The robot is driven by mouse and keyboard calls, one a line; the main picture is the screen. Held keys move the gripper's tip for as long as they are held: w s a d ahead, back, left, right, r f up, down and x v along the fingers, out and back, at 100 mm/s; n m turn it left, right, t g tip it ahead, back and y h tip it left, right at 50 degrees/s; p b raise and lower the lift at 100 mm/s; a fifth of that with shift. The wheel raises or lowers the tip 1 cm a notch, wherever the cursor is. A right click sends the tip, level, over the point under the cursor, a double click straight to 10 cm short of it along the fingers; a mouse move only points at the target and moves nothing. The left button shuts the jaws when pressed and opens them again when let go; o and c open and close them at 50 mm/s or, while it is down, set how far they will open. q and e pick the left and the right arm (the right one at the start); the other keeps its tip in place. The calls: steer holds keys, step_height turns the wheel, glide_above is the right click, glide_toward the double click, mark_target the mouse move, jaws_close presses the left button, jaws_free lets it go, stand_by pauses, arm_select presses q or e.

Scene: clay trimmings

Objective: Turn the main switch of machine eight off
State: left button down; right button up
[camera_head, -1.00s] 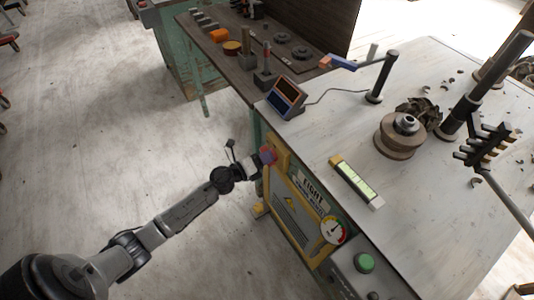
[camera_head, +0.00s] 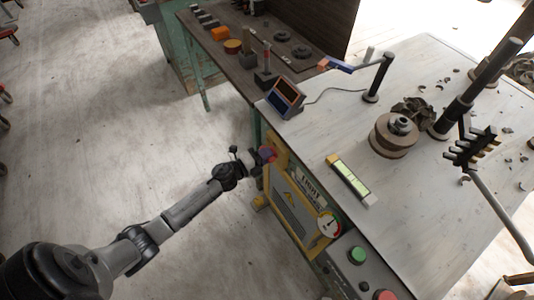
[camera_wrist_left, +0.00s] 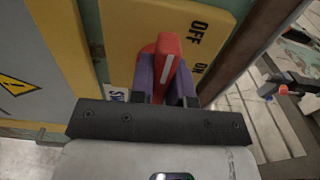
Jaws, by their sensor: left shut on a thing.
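The main switch is a red handle with a white stripe (camera_wrist_left: 168,68) on a yellow plate (camera_wrist_left: 120,35) lettered OFF and ON. My left gripper (camera_wrist_left: 167,82) is shut on the red handle, with a purplish finger on each side. It also shows in the head view (camera_head: 260,155), partly hiding the switch. The handle's white stripe runs nearly upright in the wrist view, left of the OFF lettering. My right gripper is not in view.
The machine's front carries a gauge (camera_head: 329,225), a green button (camera_head: 357,255) and a red button (camera_head: 385,296). On its top are a small display (camera_head: 286,97) and a spool (camera_head: 396,134). Bare floor (camera_head: 110,140) lies to the left.

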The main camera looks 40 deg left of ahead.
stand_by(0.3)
arm_select(q)
steer(key=c, duration=1.2)
jaws_free()
steer(key=shift+o, duration=0.6)
steer(key=shift+s, duration=0.1)
steer(key=p+v, duration=0.2)
steer(key=v, duration=1.1)
steer(key=shift+s+p, duration=0.3)
steer(key=shift+s, duration=0.05)
steer(key=shift+a, duration=0.1)
